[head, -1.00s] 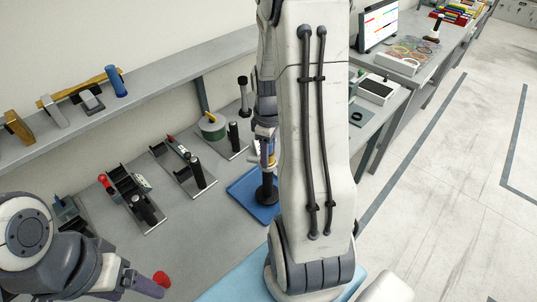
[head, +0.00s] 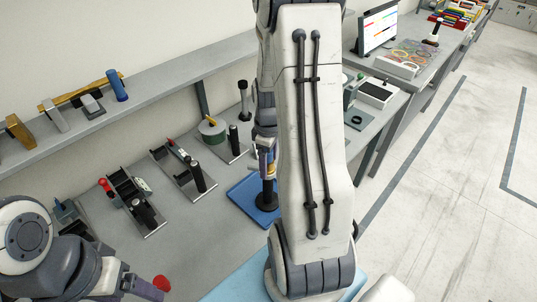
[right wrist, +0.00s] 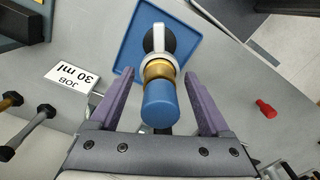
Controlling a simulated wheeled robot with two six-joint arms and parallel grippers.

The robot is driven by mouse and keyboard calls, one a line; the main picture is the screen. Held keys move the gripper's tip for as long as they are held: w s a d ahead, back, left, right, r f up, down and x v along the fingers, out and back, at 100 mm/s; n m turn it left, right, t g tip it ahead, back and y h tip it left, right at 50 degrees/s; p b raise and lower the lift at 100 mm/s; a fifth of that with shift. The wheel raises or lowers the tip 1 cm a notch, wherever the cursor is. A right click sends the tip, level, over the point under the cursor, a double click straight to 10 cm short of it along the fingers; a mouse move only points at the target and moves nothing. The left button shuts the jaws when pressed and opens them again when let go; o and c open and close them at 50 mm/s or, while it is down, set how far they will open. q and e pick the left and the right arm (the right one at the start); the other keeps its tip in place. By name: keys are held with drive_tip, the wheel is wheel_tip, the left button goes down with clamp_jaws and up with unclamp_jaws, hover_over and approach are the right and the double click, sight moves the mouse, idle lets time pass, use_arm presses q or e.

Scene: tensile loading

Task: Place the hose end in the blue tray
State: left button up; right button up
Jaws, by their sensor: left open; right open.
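The blue tray (head: 243,196) lies on the grey bench, partly hidden by my right arm in the head view; it also shows in the right wrist view (right wrist: 134,22). A fitting that looks like the hose end, with a blue cylinder (right wrist: 161,106), brass collar and pale ring, stands over the tray on a black round base (head: 266,202). My right gripper (right wrist: 158,78) is open, its purple fingers on either side of the fitting with gaps visible. My left gripper (head: 143,287) is open at the lower left, near a red piece (head: 161,283); whether they touch is unclear.
Black fixtures (head: 136,200) and a green round item (head: 212,128) stand on the bench left of the tray. A shelf (head: 150,99) with tools runs behind.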

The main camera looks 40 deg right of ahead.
drive_tip(key=shift+w+r, duration=0.1)
drive_tip(key=shift+r, duration=0.45)
wheel_tip(320, 180, up, 11)
drive_tip(key=shift+r+b, duration=0.1)
drive_tip(key=shift+b, duration=0.6)
drive_tip(key=s+a+n, duration=0.1)
drive_tip(key=a, duration=1.7)
drive_tip(key=s+a+f+y, duration=0.1)
drive_tip(key=s+a, duration=1.2)
drive_tip(key=shift+s+f+n, duration=0.2)
drive_tip(key=shift+s+n, duration=0.05)
drive_tip(key=shift+n, duration=0.15)
wheel_tip(320, 180, down, 4)
drive_tip(key=b, duration=0.4)
drive_tip(key=shift+f, duration=0.15)
